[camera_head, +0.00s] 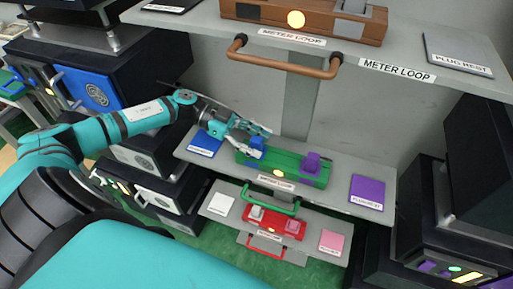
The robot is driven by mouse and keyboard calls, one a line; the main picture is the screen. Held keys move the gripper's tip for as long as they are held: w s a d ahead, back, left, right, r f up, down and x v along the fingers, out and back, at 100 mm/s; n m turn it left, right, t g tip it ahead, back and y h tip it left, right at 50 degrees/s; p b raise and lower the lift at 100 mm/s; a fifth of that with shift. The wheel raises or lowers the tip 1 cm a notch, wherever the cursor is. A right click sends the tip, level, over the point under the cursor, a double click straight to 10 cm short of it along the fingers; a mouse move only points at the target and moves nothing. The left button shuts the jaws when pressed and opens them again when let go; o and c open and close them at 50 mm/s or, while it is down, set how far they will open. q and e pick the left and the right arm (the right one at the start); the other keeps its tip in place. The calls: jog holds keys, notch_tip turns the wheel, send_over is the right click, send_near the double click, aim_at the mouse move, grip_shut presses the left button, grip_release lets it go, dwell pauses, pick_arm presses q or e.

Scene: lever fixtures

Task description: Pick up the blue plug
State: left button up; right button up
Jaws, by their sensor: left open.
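The blue plug (257,142) stands at the left end of the green fixture (285,171) on the middle shelf. My left gripper (262,134) is open at the blue plug, with its fingers pointing right. The fingers partly cover the plug. I cannot tell whether they touch it. A purple plug (312,162) stands at the right end of the same green fixture. My right gripper is not in view.
A blue pad (205,144) and a purple pad (367,192) flank the green fixture. Below is a red fixture (274,222) with a green handle above it. Overhead, the top shelf carries a brown fixture (345,25) and a copper handle (285,66). Dark cabinets stand at both sides.

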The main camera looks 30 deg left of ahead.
pick_arm(q)
grip_shut()
dwell(0.4)
